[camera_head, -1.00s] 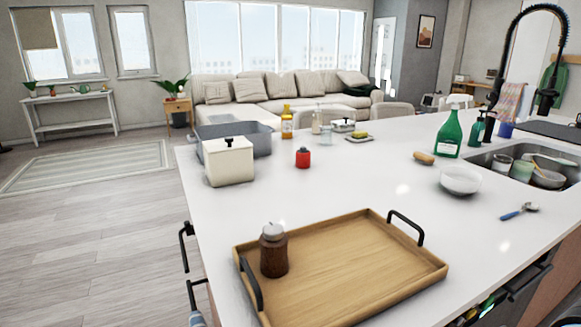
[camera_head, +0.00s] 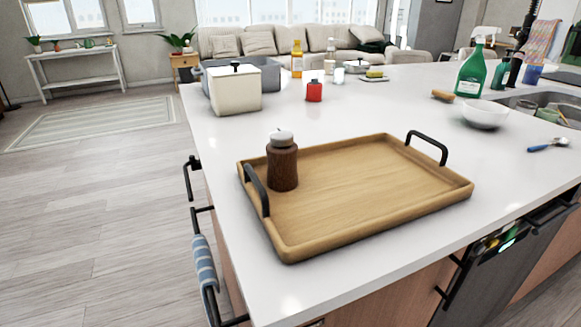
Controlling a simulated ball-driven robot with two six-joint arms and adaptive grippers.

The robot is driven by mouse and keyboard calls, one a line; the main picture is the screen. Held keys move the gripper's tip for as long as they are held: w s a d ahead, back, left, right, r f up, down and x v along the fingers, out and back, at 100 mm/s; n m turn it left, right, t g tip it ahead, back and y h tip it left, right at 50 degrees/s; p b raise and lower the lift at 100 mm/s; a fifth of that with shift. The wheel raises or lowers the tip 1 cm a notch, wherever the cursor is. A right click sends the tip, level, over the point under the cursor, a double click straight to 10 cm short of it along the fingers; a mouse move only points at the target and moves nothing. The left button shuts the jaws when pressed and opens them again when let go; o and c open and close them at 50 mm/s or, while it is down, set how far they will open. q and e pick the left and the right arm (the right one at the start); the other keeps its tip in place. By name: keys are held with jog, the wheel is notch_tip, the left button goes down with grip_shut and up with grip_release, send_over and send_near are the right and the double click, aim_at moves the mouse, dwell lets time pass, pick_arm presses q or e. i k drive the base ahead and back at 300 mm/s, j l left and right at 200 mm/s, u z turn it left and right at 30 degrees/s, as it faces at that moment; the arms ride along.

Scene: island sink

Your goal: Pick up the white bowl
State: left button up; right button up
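The white bowl (camera_head: 485,114) stands upright on the white island counter, at the right of the head view. It is left of the sink, in front of a green spray bottle, and looks empty from here. Neither of my grippers shows in the head view, so I cannot see whether they are open or shut.
A blue-handled spoon (camera_head: 548,145), a brush (camera_head: 443,95), the green spray bottle (camera_head: 474,70) and the sink (camera_head: 540,101) surround the bowl. Counter between tray and bowl is clear.

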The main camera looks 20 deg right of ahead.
aim_at(481, 114)
jog(key=z, duration=1.6)
